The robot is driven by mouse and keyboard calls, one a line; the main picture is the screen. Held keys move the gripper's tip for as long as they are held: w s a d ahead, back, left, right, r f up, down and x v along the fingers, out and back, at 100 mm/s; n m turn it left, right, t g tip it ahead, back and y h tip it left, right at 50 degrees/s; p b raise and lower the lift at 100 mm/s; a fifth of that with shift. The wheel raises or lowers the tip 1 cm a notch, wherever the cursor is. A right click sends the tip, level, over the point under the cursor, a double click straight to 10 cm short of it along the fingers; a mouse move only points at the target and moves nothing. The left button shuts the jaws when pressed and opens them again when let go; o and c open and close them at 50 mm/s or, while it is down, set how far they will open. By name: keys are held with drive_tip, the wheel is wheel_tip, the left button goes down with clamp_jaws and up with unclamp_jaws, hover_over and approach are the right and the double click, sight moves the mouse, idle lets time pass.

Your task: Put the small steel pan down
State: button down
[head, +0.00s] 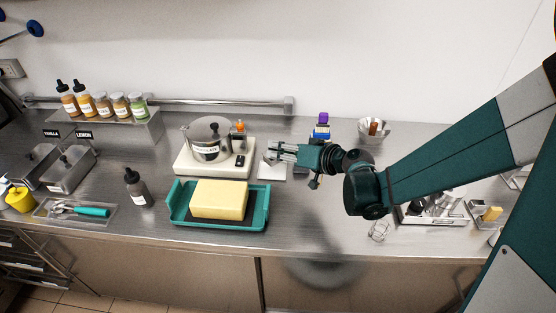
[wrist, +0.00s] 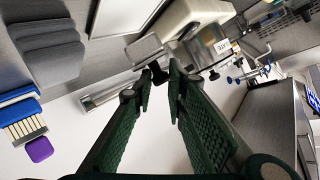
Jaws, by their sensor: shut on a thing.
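My gripper (head: 277,154) is at the middle of the counter, just right of the lidded steel pot, with its fingers pointing left. It is shut on a small grey metal piece, which I take to be the small steel pan (wrist: 143,49); it shows at the fingertips in the wrist view. Most of the pan's shape is hard to make out, and the fingers hide part of it. In the head view it is raised near a flat white square (head: 272,172) on the counter. I cannot tell whether it touches anything.
The lidded pot (head: 207,146) stands on a white base (head: 190,168). A teal tray (head: 258,215) with a yellow block (head: 219,199) lies in front. A blue and purple item (head: 322,124) and a bowl (head: 374,130) stand behind my arm. The counter's front middle is fairly clear.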

drive_tip(key=shift+f+b, duration=0.6)
drive_tip(key=shift+f, duration=1.5)
drive_tip(key=shift+f, duration=0.2)
drive_tip(key=c, duration=2.3)
unclamp_jaws()
drive_tip(key=shift+r, duration=0.2)
drive_tip(key=shift+r, duration=0.1)
drive_tip(key=p+v, duration=0.2)
drive_tip(key=v, duration=1)
